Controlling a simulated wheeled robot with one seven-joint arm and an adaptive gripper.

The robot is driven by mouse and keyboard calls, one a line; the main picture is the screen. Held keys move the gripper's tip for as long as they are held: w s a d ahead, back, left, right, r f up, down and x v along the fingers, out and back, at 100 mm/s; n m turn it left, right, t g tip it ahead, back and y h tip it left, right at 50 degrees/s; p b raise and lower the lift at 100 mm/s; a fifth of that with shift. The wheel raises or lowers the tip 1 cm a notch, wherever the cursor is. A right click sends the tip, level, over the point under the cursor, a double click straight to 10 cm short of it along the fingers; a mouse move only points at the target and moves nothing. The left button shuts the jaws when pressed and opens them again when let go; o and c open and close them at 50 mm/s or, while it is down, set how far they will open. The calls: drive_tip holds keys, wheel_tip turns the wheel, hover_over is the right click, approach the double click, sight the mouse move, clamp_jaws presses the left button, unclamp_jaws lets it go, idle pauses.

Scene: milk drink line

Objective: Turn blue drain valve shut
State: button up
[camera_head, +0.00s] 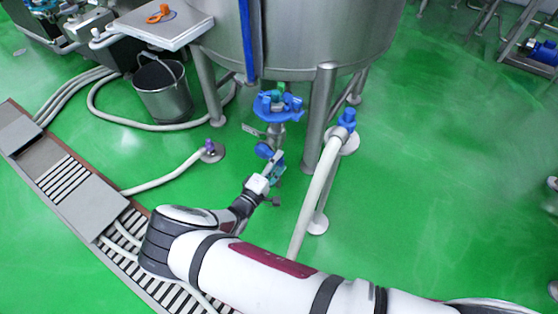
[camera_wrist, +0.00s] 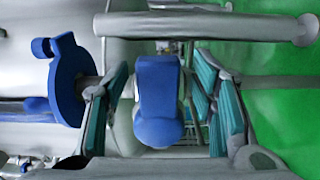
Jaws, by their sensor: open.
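A blue valve handle (camera_wrist: 158,100) fills the middle of the wrist view, with its rounded end toward me. In the head view, a blue part (camera_head: 265,150) shows below the tank outlet beside my gripper (camera_head: 273,165); it appears to be this handle. My gripper (camera_wrist: 160,78) is open, with teal-padded fingers on both sides of the handle. A gap shows on the right; contact on the left is unclear. A larger blue round fitting (camera_head: 278,104) sits higher under the tank; a blue disc (camera_wrist: 66,82) is left of the fingers in the wrist view.
The steel tank (camera_head: 310,35) stands on metal legs around the valve. A blue-topped hose fitting (camera_head: 347,120) and pale hose (camera_head: 315,190) are close on the right. A bucket (camera_head: 163,92) and floor drain channel (camera_head: 92,205) lie left.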

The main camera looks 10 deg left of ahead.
drive_tip(key=v, duration=1)
drive_tip(key=shift+s, duration=0.35)
drive_tip(key=shift+a, duration=0.1)
drive_tip(key=w+d+r+m+g+h, duration=0.25)
drive_tip(key=d+r+m+g, duration=0.4)
drive_tip(key=r, duration=0.65)
drive_tip(key=w+d+r+m+g+h, duration=0.1)
drive_tip(key=d+r+m+g+h, duration=0.2)
drive_tip(key=d+r+g, duration=0.65)
drive_tip(key=s+d+r+m+g+y, duration=0.2)
drive_tip(key=s+d+r+y, duration=0.15)
drive_tip(key=d+r, duration=0.85)
drive_tip(key=s+d+r+m+y, duration=0.2)
drive_tip(key=s+d+r+y, duration=0.45)
drive_tip(key=s, duration=0.65)
drive_tip(key=s+r+t+y, duration=0.2)
drive_tip(key=s+r, duration=0.1)
drive_tip(key=s, duration=0.9)
wheel_tip(320, 180, up, 24)
drive_tip(key=t+p, duration=0.3)
drive_tip(key=p, duration=1.9)
drive_tip(key=shift+s+d, duration=0.15)
drive_tip(key=shift+d, duration=0.1)
